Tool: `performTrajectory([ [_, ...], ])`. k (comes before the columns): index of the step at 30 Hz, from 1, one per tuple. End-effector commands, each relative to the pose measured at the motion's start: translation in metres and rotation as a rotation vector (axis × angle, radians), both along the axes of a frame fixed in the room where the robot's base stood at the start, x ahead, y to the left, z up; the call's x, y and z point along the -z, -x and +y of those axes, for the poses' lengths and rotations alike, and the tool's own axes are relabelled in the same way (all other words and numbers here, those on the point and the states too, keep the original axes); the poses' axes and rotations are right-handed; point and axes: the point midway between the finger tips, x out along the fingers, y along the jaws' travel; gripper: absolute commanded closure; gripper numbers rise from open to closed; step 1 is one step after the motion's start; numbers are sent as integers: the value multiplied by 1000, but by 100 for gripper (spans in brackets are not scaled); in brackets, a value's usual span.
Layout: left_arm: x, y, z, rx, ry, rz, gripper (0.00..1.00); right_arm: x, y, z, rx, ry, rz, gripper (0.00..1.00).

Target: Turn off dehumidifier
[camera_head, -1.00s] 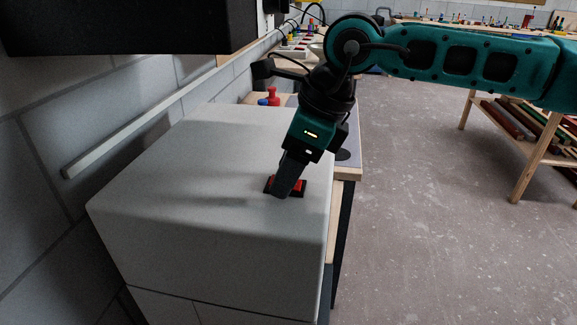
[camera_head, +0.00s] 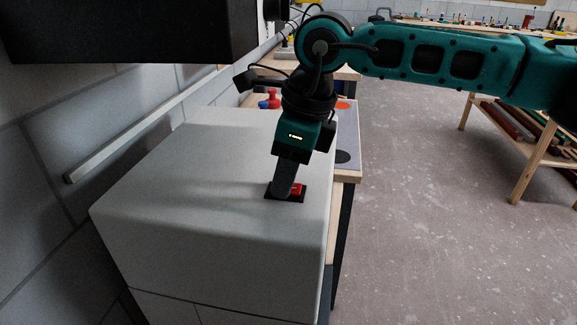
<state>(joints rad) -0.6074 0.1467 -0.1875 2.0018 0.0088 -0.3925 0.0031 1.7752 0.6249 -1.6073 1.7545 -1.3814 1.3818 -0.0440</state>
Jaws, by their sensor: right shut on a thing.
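The dehumidifier (camera_head: 190,205) is a large pale grey box in the lower left of the head view. A red switch (camera_head: 298,189) in a black frame sits on its top near the right edge. My right gripper (camera_head: 281,194) points down onto the switch from above. Its fingers look closed together and cover the left part of the switch; the red right part shows. The exact contact under the fingertips is hidden. My left gripper does not show.
A dark box (camera_head: 130,32) juts out at the upper left. A wooden-edged table (camera_head: 347,174) stands right behind the dehumidifier, with a red peg-like thing (camera_head: 273,98) on it. A wooden rack (camera_head: 540,150) stands at the right. The floor (camera_head: 430,220) between is clear.

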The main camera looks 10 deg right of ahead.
Motion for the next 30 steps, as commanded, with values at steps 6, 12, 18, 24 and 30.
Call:
performTrajectory([
  [6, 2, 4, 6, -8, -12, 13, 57, -1, -1, 4, 0, 96, 41, 100],
  [12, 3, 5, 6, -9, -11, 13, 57, 0, -1, 3, 0, 101, 42, 100],
  [18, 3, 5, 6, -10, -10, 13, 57, 0, -1, 3, 0, 101, 41, 60],
  [24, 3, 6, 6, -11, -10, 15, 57, 0, -1, 3, 0, 100, 41, 45],
  [30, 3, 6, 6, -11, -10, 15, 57, 0, -1, 3, 0, 99, 40, 45],
])
